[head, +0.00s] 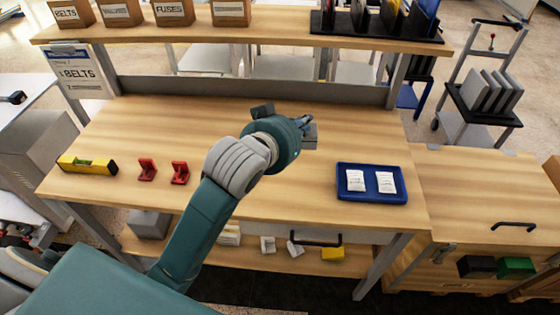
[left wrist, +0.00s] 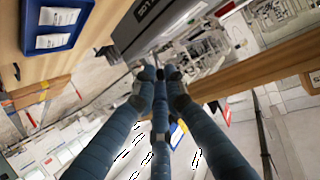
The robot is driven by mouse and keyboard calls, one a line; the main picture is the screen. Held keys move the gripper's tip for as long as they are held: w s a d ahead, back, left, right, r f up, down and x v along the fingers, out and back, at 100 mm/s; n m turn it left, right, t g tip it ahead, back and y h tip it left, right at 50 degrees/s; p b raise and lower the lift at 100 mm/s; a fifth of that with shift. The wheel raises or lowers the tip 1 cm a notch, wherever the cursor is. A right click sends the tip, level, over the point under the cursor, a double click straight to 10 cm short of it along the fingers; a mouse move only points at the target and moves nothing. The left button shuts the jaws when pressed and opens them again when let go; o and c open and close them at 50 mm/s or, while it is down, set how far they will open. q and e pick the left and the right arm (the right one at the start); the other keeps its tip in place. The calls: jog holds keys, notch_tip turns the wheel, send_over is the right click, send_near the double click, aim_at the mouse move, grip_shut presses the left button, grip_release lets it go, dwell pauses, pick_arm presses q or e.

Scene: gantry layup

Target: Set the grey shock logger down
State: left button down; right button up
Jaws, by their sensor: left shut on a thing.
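The grey shock logger (head: 310,136) is over the middle of the workbench, towards its back. It is mostly hidden behind my left gripper (head: 305,124) in the head view. In the left wrist view the logger (left wrist: 150,28) is a grey box with dark lettering on its side, at the fingertips. My left gripper (left wrist: 160,78) is shut on it. I cannot tell whether the logger touches the bench top. My right gripper is not in view.
A blue tray (head: 371,201) with white packets stands at the bench's right. Two red brackets (head: 147,170) and a yellow level (head: 87,164) lie at the left. A shelf (head: 270,34) with boxes runs above the back. The bench top (head: 270,205) is clear at front middle.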

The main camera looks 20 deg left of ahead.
pick_arm(q)
notch_tip(320, 180, down, 15)
jog(key=shift+f+b, duration=0.2)
jog(key=shift+b, duration=0.3)
jog(key=c, duration=1.8)
grip_release()
jog(key=v, duration=1.2)
jog(key=shift+b, duration=0.35)
